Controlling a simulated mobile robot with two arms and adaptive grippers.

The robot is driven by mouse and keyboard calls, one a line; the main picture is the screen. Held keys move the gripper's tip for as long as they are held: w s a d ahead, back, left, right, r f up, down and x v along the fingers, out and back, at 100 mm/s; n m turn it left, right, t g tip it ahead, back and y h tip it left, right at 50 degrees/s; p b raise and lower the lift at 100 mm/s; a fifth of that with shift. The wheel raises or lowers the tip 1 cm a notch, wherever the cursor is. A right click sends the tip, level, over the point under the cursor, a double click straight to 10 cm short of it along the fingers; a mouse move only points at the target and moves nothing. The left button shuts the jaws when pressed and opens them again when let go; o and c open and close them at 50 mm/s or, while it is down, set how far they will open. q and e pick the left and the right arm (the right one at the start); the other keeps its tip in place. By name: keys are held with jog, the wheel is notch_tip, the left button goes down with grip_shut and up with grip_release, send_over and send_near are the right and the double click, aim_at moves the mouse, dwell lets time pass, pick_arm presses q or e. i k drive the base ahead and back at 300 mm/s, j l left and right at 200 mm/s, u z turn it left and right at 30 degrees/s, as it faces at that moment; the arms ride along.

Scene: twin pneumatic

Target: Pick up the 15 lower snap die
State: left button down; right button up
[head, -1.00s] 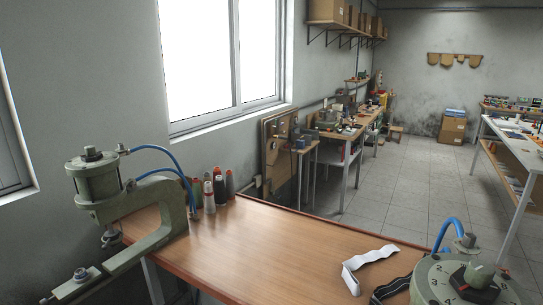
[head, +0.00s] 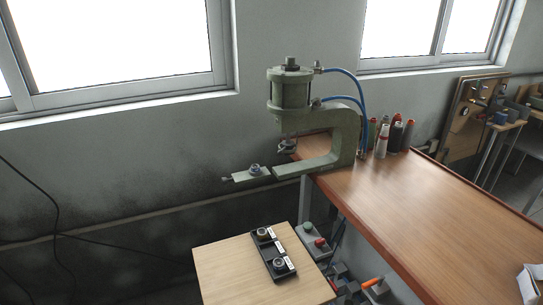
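A small black tray (head: 265,254) lies on a light wooden board at the bottom centre of the head view. It holds two small round metal dies, a farther die (head: 263,233) and a nearer die (head: 278,264), each beside a white label. The label text is too small to read, so I cannot tell which is the 15 lower snap die. A green pneumatic press (head: 345,135) stands behind, at the corner of the brown table. Neither of my grippers is in view.
The light wooden stand (head: 225,275) has bare room left of the tray. Bins and a control box with buttons (head: 313,238) sit between stand and table.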

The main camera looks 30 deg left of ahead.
aim_at(255, 168)
jog(key=u, duration=1.1)
